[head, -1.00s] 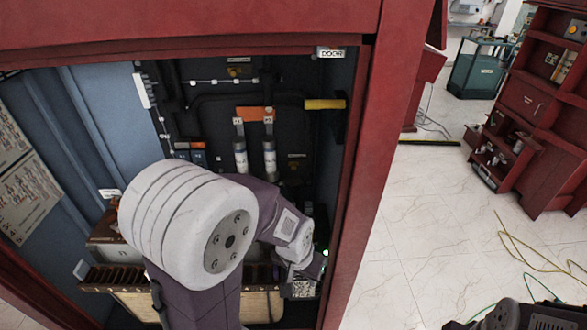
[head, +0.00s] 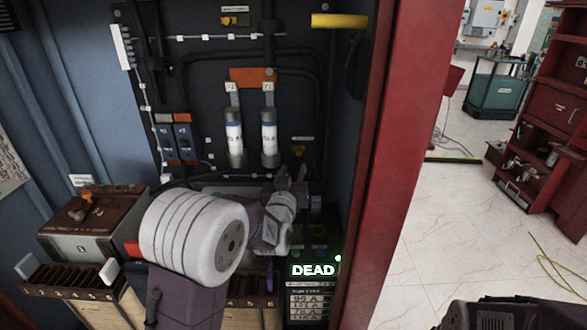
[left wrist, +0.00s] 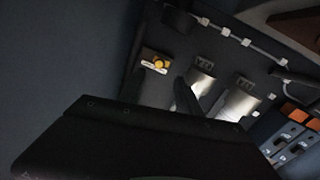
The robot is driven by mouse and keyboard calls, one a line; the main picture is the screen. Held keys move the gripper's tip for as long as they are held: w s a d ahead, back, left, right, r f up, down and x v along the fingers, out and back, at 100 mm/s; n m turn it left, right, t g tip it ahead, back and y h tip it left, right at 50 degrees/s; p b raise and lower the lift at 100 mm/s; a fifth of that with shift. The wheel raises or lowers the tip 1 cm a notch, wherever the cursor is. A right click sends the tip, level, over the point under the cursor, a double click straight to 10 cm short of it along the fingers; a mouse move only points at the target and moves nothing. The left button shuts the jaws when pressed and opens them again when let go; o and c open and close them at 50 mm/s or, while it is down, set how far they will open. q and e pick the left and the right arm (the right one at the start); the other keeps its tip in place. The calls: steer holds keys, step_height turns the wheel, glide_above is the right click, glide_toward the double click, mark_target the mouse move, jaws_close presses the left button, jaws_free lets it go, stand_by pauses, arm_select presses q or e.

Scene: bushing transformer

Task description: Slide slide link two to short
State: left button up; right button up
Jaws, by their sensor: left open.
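Two small blue blocks with orange ends sit side by side on the cabinet's dark back panel, a left one (head: 165,138) and a right one (head: 184,138). They look like slide links, but I cannot read which is number two. Similar blue and orange blocks (left wrist: 297,125) show at the right edge of the left wrist view. My left gripper (head: 290,180) is open and empty, to the right of and below the blocks, just under two silver cylinders. It touches neither block. Its dark body fills the bottom of the left wrist view.
Two silver cylinders (head: 235,138) hang from an orange bar (head: 253,76). A yellow handle (head: 339,21) juts out at upper right. A display (head: 313,270) reads DEAD. A brown-topped box (head: 85,215) stands at left. The red cabinet post (head: 400,160) bounds the right side.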

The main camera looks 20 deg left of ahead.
mark_target(299, 154)
arm_select(q)
steer(key=w, duration=0.3)
steer(key=w+p, duration=0.1)
steer(key=w, duration=0.2)
steer(key=w+a+p, duration=0.1)
steer(key=w, duration=0.2)
jaws_close()
stand_by(1.2)
